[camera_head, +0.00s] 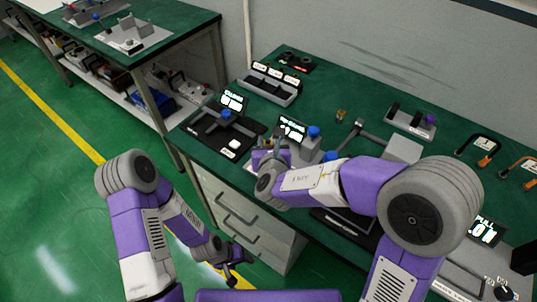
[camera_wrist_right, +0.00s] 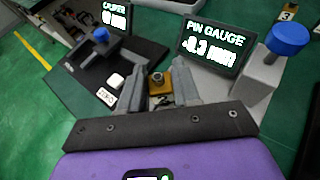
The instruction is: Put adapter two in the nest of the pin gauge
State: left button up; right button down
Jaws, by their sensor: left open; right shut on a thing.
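My right gripper (camera_head: 268,148) is over the bench's front edge, just left of the pin gauge. In the right wrist view its fingers (camera_wrist_right: 158,95) are shut on a small brass adapter (camera_wrist_right: 160,82) with a round grey fitting on top; its number cannot be read. The pin gauge has a lit display (camera_head: 292,129) and a blue knob (camera_head: 313,131); in the right wrist view its display (camera_wrist_right: 213,48) and knob (camera_wrist_right: 287,38) are right of the fingers. I cannot make out its nest. My left gripper (camera_head: 237,277) is open and empty, low in front of the drawers.
The caliper station (camera_head: 222,132) on its black mat is left of my right gripper. A numbered rack (camera_head: 270,84) stands behind. A small brass piece (camera_head: 340,116) lies right of the pin gauge. A grey holder (camera_head: 410,119) stands farther right. Green bench top (camera_head: 345,85) is free toward the wall.

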jog(key=shift+w+f+b, duration=0.1)
jog(key=shift+f+b, duration=0.65)
jog(key=shift+f, duration=1.6)
jog(key=shift+f+b, duration=0.2)
jog(key=shift+b, duration=0.1)
jog(key=c, duration=0.8)
grip_release()
jog(key=shift+r, duration=0.1)
